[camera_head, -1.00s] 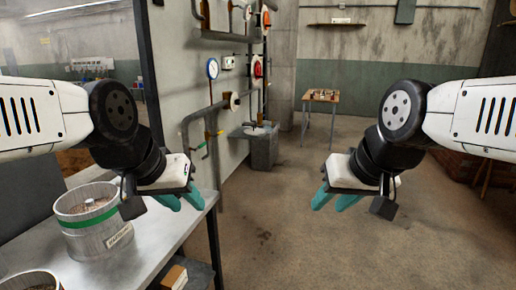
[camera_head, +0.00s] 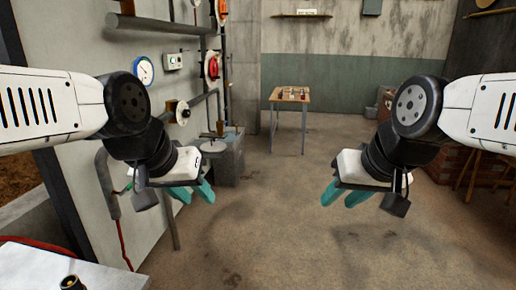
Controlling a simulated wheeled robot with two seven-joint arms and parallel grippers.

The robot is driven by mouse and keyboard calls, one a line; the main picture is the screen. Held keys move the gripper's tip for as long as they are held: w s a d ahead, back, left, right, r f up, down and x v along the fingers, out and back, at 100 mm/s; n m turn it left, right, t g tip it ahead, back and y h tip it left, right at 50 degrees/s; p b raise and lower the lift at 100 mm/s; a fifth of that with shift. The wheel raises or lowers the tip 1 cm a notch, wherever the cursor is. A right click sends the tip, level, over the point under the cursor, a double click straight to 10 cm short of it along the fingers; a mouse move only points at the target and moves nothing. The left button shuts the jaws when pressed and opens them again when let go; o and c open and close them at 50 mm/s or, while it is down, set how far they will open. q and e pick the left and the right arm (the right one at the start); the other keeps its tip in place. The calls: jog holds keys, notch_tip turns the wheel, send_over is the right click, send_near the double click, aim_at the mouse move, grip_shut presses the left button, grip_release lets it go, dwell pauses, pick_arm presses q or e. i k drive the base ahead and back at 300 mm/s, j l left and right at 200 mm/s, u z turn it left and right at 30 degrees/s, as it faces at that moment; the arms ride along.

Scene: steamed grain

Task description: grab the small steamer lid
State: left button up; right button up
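I cannot make out a steamer lid for certain. A pale round disc (camera_head: 213,146) lies on top of a grey block (camera_head: 229,165) by the wall; it is too small to tell what it is. My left gripper (camera_head: 194,192) hangs in the air at left of centre, its teal fingers apart and empty. My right gripper (camera_head: 343,194) hangs at right of centre, also open and empty. Both are well in front of the block and touch nothing.
A light worktop (camera_head: 75,272) fills the lower left corner. A wall with pipes and a gauge (camera_head: 144,70) runs along the left. A small wooden table (camera_head: 290,97) with small items stands at the back. The floor (camera_head: 270,235) ahead is clear.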

aim_at(214, 147)
jog(key=i+l, duration=0.1)
jog(key=i, duration=1.9)
jog(key=i+u, duration=0.4)
jog(key=i+l+u, duration=0.25)
jog(key=i+u, duration=0.2)
jog(key=i+l+u, duration=1.05)
jog(key=l+u, duration=0.2)
jog(key=l, duration=0.15)
